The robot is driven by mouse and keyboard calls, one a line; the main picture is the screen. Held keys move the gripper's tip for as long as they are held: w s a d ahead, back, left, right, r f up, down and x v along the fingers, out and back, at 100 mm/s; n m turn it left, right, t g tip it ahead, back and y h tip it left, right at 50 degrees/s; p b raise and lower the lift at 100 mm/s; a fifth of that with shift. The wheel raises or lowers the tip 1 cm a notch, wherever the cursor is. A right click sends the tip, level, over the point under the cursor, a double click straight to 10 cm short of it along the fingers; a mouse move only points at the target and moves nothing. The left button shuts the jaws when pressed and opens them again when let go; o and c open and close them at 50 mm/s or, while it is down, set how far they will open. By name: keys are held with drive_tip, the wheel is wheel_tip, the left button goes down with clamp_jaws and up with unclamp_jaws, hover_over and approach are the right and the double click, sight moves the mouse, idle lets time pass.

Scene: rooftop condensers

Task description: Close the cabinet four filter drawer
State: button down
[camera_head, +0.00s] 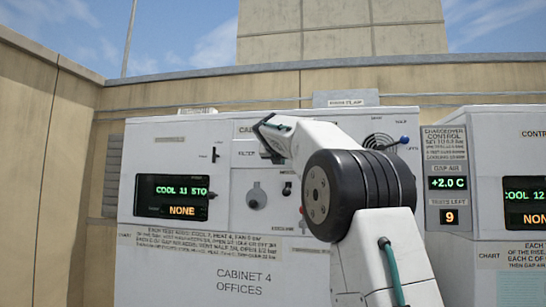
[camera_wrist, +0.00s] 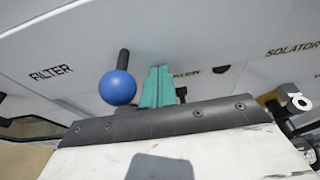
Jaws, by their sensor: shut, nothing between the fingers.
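Cabinet 4 (camera_head: 245,277) stands ahead in the head view, a pale box with its name on the front. A "FILTER" label (camera_head: 245,153) shows on its upper middle part, left of my gripper; it also shows in the wrist view (camera_wrist: 52,72). My gripper shows in the wrist view (camera_wrist: 158,86) with teal fingers shut together and empty, close in front of the pale panel. A blue ball knob (camera_wrist: 117,88) on a black stem is just left of the fingers. My arm hides part of the cabinet front, and I cannot tell how far the drawer stands out.
A grey control column (camera_head: 446,180) and another cabinet (camera_head: 492,260) stand at the right. A blue-tipped lever (camera_head: 404,140) sits by a round vent. A parapet wall (camera_head: 75,150) closes the left and back.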

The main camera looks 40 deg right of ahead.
drive_tip(key=v, duration=1.4)
drive_tip(key=shift+a+f, duration=0.2)
drive_tip(key=shift+f, duration=0.2)
drive_tip(key=shift+s, duration=0.1)
drive_tip(key=s+a+f+m+g+y, duration=0.1)
drive_tip(key=s+a+f+m+y, duration=0.15)
drive_tip(key=f+m, duration=0.4)
drive_tip(key=s+a+f+m+g+y, duration=0.1)
drive_tip(key=s+a+f+m+g, duration=0.2)
drive_tip(key=f, duration=0.6)
drive_tip(key=s+a+f+m+y, duration=0.2)
drive_tip(key=s+f+m, duration=0.1)
drive_tip(key=f+m, duration=0.35)
drive_tip(key=s+a+f+m+g+y, duration=0.2)
drive_tip(key=s+a+f+m, duration=0.3)
drive_tip(key=s+f, duration=0.7)
drive_tip(key=s+a+f+m+g+y, duration=0.2)
drive_tip(key=s+a+f+m, duration=0.3)
drive_tip(key=s, duration=1.2)
drive_tip(key=a+f+y, duration=0.1)
drive_tip(key=a+f, duration=0.3)
drive_tip(key=f, duration=0.3)
drive_tip(key=shift+a+f, duration=0.25)
drive_tip(key=shift+a, duration=0.1)
drive_tip(key=shift+s+y, duration=0.15)
drive_tip(key=shift+y, duration=0.1)
